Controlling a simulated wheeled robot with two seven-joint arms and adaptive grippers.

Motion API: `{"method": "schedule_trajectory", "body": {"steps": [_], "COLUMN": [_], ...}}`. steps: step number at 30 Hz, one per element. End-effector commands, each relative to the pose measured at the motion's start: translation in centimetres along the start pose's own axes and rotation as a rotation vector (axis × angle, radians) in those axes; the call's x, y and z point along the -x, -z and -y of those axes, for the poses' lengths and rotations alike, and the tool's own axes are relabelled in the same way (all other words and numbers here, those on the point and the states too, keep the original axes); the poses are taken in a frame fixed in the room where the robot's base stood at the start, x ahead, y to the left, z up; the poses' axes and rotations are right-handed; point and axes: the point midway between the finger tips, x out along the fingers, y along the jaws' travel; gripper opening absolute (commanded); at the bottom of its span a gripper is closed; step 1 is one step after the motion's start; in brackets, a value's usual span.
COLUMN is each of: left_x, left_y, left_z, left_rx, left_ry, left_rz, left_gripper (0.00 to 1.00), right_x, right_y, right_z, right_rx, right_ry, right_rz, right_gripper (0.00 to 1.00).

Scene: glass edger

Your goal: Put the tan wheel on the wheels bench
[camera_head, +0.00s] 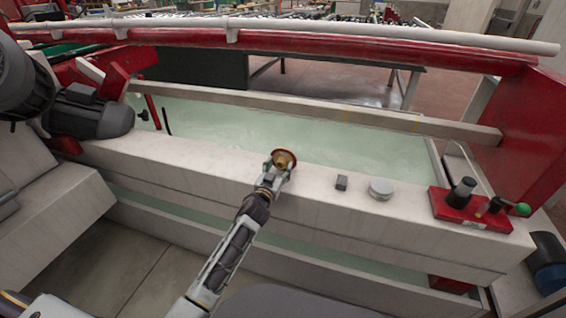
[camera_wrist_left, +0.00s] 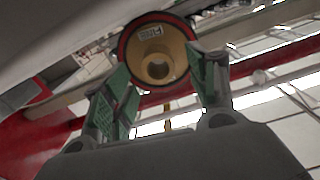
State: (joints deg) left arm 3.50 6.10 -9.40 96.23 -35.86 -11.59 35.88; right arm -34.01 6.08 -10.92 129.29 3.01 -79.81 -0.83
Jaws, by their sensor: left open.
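The tan wheel (camera_head: 284,158) has a reddish rim and shows at the pale ledge (camera_head: 225,168) of the machine in the head view. In the left wrist view the tan wheel (camera_wrist_left: 156,48) faces me, with a dark and red rim, a small label and a round hub hole. My left gripper (camera_head: 279,167) is open, its fingertips close to the wheel. In the left wrist view the green-padded fingers of the left gripper (camera_wrist_left: 163,76) stand either side of the hub. I cannot tell whether they touch it. My right gripper is not in view. I cannot tell which surface is the wheels bench.
A small dark block (camera_head: 341,183) and a grey round disc (camera_head: 381,189) sit on the ledge to the right. A red control box (camera_head: 470,208) with knobs is farther right. A red rail (camera_head: 330,45) crosses behind. A dark table (camera_head: 330,72) stands beyond.

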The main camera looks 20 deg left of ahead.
Motion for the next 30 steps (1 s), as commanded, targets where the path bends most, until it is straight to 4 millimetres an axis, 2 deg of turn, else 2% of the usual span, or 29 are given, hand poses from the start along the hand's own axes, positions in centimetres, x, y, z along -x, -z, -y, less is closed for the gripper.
{"method": "schedule_trajectory", "body": {"steps": [12,27,28,30], "left_x": [-2.5,-2.6,-2.6,-2.6], "left_y": [-0.1,-0.1,-0.1,-0.1], "left_z": [0.0,-0.1,-0.1,-0.1], "left_rx": [0.001,0.001,0.001,0.001], "left_ry": [0.000,0.000,0.000,0.000], "left_rz": [0.001,0.001,0.001,0.001], "left_gripper": [0.58,0.58,0.57,0.48], "right_x": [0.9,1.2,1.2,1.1], "right_y": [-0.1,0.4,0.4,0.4], "right_z": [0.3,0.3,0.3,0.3], "right_rx": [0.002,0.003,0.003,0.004], "right_ry": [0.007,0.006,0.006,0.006], "right_rz": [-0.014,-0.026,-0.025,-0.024], "right_gripper": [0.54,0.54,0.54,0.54]}}
